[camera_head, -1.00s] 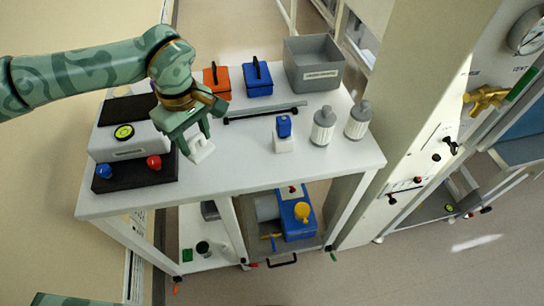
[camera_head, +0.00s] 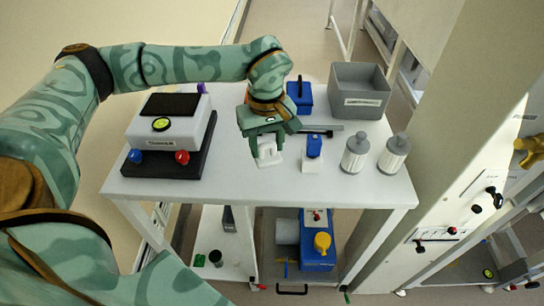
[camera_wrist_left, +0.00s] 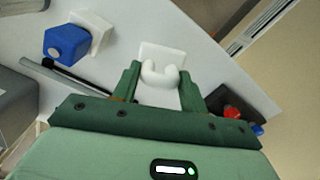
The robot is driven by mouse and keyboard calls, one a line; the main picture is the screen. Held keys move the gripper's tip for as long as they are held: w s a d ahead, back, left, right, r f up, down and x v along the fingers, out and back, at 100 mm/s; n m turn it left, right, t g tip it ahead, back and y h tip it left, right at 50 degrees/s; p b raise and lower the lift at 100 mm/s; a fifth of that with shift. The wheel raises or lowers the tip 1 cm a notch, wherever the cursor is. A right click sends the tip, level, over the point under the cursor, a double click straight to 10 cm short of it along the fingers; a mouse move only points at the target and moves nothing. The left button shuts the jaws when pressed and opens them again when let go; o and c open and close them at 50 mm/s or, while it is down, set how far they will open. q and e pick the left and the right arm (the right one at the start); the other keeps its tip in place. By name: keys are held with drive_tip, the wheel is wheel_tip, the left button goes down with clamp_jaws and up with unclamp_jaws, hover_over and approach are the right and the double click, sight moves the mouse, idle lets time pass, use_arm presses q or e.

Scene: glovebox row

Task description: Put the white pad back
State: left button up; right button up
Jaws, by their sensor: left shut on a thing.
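The white pad (camera_head: 268,157) is a small white piece held between the fingers of my left gripper (camera_head: 266,145), over the middle of the white table top. In the left wrist view the white pad (camera_wrist_left: 162,54) shows as a squarish plate with a rounded U-shaped part between the two green fingers of the left gripper (camera_wrist_left: 160,82). The left gripper is shut on it. I cannot tell whether the pad touches the table. My right gripper is not in view.
Right of the pad stands a blue block (camera_head: 314,146) on a white base (camera_head: 311,166). Two grey-and-white canisters (camera_head: 355,153) (camera_head: 393,156) stand further right. A grey bin (camera_head: 360,92) and blue box (camera_head: 300,98) are behind. A device with red and blue knobs (camera_head: 170,128) stands left.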

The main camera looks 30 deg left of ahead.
sight(269, 154)
use_arm(q)
drive_tip(key=w+f, duration=0.1)
drive_tip(key=w+a+f, duration=0.1)
drive_tip(key=f, duration=0.1)
drive_tip(key=shift+w+a+f+b, duration=0.1)
drive_tip(key=shift+w+f+b, duration=0.15)
drive_tip(key=shift+b, duration=0.15)
wheel_tip(269, 154, down, 4)
drive_tip(key=shift+w+a+r+b, duration=0.15)
drive_tip(key=shift+r+b, duration=0.1)
drive_tip(key=shift+b, duration=0.2)
drive_tip(key=shift+r, duration=0.1)
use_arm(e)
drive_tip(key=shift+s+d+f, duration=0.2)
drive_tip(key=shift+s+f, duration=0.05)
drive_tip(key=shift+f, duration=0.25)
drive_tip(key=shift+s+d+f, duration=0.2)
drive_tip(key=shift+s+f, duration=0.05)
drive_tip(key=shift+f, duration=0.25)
use_arm(q)
drive_tip(key=o, duration=1)
drive_tip(key=shift+c, duration=0.2)
wheel_tip(269, 154, up, 12)
drive_tip(key=p, duration=0.3)
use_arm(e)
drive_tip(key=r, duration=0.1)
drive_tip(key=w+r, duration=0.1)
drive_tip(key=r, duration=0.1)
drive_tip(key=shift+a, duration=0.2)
